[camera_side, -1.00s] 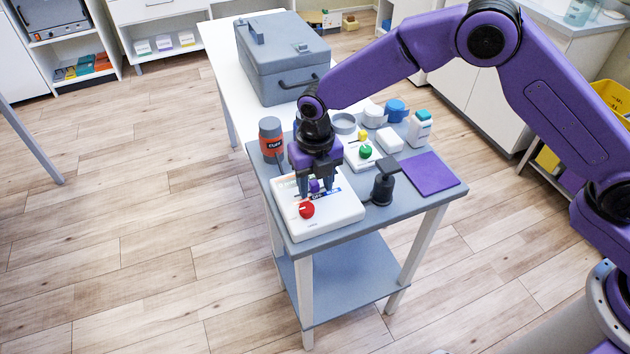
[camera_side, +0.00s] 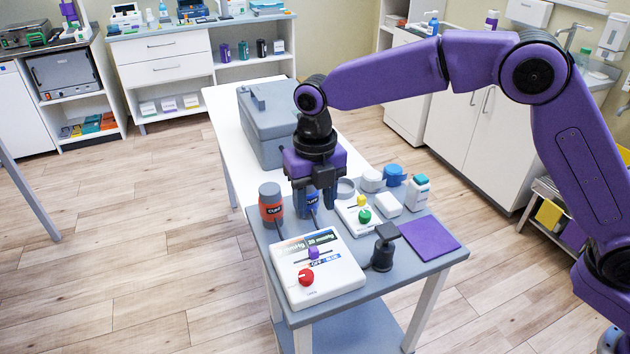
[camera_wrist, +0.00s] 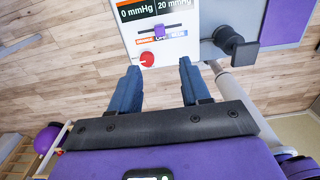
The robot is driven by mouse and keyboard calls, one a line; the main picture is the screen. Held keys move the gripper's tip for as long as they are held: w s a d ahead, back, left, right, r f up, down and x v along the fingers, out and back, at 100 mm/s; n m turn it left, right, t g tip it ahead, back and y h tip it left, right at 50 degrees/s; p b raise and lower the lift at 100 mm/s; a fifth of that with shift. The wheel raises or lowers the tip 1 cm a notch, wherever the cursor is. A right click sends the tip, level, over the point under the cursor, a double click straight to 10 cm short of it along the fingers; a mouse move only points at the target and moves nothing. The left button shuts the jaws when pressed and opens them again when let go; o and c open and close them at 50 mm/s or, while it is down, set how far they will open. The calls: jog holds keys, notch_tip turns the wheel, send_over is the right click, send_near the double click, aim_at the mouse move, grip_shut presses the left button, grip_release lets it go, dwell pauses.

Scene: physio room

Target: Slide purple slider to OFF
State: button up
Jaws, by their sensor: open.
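The white control box (camera_side: 345,278) stands at the table's front left corner. Its purple slider knob (camera_side: 313,252) sits near the middle of a dark slot, in line with the OFF label (camera_side: 317,264). In the wrist view the purple knob (camera_wrist: 160,31) is also by the middle label, between an orange and a blue one. The display (camera_wrist: 155,9) reads 0 mmHg and 20 mmHg. My gripper (camera_side: 315,205) is raised above and behind the box, clear of the knob. In the wrist view its open fingers (camera_wrist: 160,72) hold nothing.
A red knob (camera_side: 306,277) is on the box's front. Orange (camera_side: 271,203) and blue (camera_side: 312,205) CUFF bottles stand behind the box. A smaller box (camera_side: 352,213) with green and yellow knobs, a black device (camera_side: 383,250) and a purple mat (camera_side: 429,238) are to the right.

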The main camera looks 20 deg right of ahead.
jog(key=shift+r, duration=2)
jog(key=s+d+f+m, duration=0.1)
jog(key=s+d+m, duration=2.2)
jog(key=s+d, duration=0.5)
jog(key=shift+s+f, duration=0.2)
jog(key=shift+s, duration=1.2)
jog(key=shift+d, duration=0.1)
